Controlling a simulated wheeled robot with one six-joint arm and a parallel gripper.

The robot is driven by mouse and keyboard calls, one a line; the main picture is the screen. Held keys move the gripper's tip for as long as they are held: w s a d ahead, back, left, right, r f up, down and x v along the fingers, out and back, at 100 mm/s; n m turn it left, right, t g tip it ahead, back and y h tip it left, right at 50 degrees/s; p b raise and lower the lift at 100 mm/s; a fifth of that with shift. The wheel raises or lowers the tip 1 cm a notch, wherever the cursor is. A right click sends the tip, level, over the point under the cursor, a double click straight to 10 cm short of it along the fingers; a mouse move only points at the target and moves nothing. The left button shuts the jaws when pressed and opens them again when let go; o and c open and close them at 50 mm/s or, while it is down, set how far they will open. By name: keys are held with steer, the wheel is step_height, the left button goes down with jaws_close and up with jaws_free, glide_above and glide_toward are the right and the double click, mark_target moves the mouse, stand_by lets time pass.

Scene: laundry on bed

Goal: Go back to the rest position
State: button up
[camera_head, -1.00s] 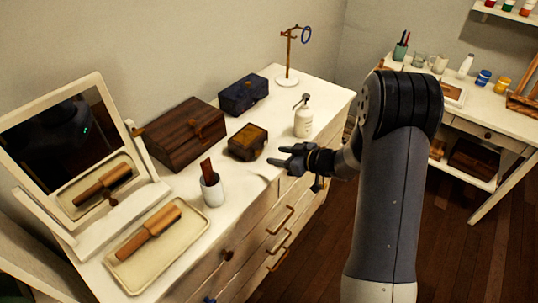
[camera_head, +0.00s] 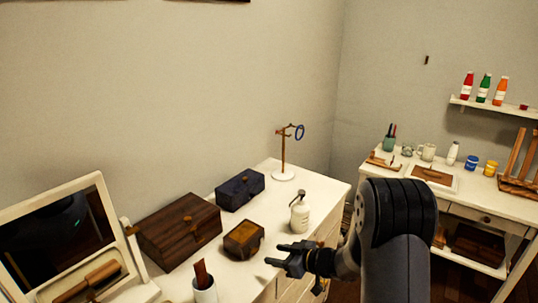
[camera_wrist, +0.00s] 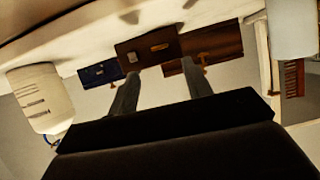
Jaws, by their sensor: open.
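My gripper (camera_head: 283,256) is open and empty. It is in the head view at the front edge of the white dresser (camera_head: 318,192), in front of the small wooden box (camera_head: 244,240) and apart from it. In the wrist view my two fingers (camera_wrist: 160,95) point toward the small box (camera_wrist: 148,48), with a gap between them. My arm comes in from the lower right of the head view.
A desk (camera_head: 455,206) with several items stands at the right.

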mark_target(256, 252)
steer(key=x, duration=0.7)
steer(key=shift+w+a+f+p, duration=0.1)
steer(key=shift+a+p, duration=0.05)
steer(key=shift+p, duration=0.2)
steer(key=b+v, duration=0.1)
steer(key=v, duration=1)
steer(key=x, duration=1.1)
steer(key=shift+f+p, duration=0.15)
steer(key=shift+p, duration=0.15)
steer(key=shift+f+b, duration=0.15)
steer(key=shift+b, duration=0.55)
steer(key=shift+n+b, duration=0.4)
steer(key=shift+b, duration=0.05)
steer(key=n+t+b, duration=0.1)
steer(key=b, duration=0.2)
steer(key=shift+s+h, duration=0.2)
steer(key=shift+h, duration=0.2)
steer(key=n+b, duration=0.1)
steer(key=b, duration=0.3)
steer(key=n+t+b, duration=0.1)
steer(key=b, duration=0.4)
steer(key=shift+s+a+n+t+h, duration=0.15)
steer(key=shift+n+t+h, duration=0.15)
